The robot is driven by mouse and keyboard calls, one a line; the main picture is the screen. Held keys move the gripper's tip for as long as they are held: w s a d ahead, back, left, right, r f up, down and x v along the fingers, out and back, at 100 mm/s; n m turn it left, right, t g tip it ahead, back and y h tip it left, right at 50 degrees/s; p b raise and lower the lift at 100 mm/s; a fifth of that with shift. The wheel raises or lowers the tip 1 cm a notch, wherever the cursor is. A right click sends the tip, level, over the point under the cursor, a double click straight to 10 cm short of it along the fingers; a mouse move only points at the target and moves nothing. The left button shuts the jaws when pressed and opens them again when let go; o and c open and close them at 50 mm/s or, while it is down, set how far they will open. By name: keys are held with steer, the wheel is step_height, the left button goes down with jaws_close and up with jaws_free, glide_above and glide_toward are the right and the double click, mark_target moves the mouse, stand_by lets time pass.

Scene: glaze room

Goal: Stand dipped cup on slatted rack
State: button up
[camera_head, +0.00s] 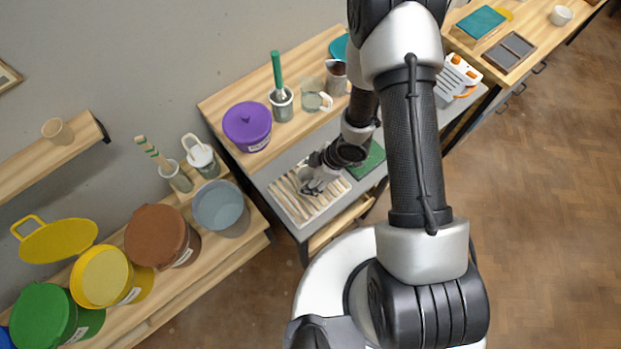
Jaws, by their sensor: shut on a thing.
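The slatted rack (291,207), with pale wooden slats, lies on the grey worktop in the middle of the view. My gripper (311,183) points down over the rack's upper part, with my arm reaching in from the right. It is shut on a small pale cup (306,174), which is partly hidden by the fingers. The cup is at or just above the slats; I cannot tell whether it touches them. The rest of the rack shows no other cup.
Behind the rack stand a purple lidded bucket (247,126), a metal pot with a green-handled tool (281,102) and a glass jug (316,97). A green mat (367,161) lies right of the rack. A grey-blue bucket (220,207) stands left. An open drawer (341,223) juts out in front.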

steer(key=shift+f, duration=0.15)
steer(key=o, duration=1.1)
steer(key=shift+o, duration=0.2)
